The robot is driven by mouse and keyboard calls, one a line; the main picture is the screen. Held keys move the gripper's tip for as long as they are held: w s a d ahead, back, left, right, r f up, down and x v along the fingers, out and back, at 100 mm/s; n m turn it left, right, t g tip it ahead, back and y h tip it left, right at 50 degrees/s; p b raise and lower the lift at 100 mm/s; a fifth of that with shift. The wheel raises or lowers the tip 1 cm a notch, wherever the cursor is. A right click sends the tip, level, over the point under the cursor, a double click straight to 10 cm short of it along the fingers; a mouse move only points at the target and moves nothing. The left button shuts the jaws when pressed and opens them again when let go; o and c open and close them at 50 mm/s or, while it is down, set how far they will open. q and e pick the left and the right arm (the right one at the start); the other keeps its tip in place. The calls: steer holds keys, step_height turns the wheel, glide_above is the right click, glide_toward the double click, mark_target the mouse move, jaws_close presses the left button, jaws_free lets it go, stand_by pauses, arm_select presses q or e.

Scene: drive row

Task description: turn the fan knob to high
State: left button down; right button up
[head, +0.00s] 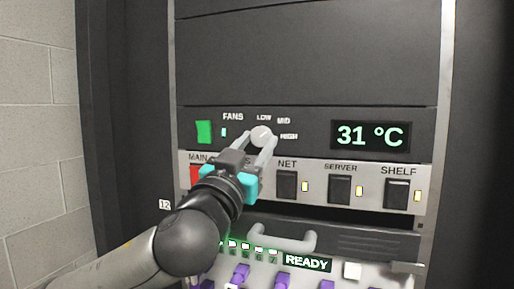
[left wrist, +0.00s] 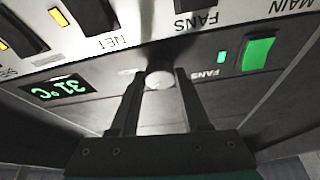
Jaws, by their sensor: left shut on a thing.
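The fan knob (head: 261,136) is a round, pale grey dial on the dark fan panel, with the labels LOW, MID and HIGH around its upper right. My left gripper (head: 262,143) is shut on the knob, one finger on each side. In the left wrist view, the knob (left wrist: 159,80) sits between the two dark fingertips of the gripper (left wrist: 158,88). Which mark the knob points to cannot be made out. A green fan switch (head: 204,132) with a lit green lamp (head: 223,132) is left of the knob. My right gripper is not in view.
A display (head: 370,136) reads 31 °C to the right. A drawer handle (head: 285,242) and READY display (head: 307,262) sit lower.

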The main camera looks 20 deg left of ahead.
arm_select(q)
steer(key=shift+a+m+h, duration=0.15)
steer(key=shift+m+h, duration=0.35)
steer(key=shift+m, duration=0.6)
steer(key=shift+a+r+m+g+h+p, duration=0.15)
steer(key=shift+m+g+h+p, duration=0.25)
steer(key=shift+m+h+p, duration=0.55)
steer(key=m+g+h+p, duration=0.1)
steer(key=m+p, duration=0.1)
steer(key=m, duration=0.3)
steer(key=shift+r+p, duration=0.1)
steer(key=shift+p, duration=0.2)
steer(key=shift+m+h+p, duration=0.35)
steer(key=shift+m+p, duration=0.05)
steer(key=shift+m, duration=0.15)
steer(key=shift+g, duration=0.3)
steer(key=shift+c, duration=1.9)
jaws_free()
steer(key=shift+s, duration=0.1)
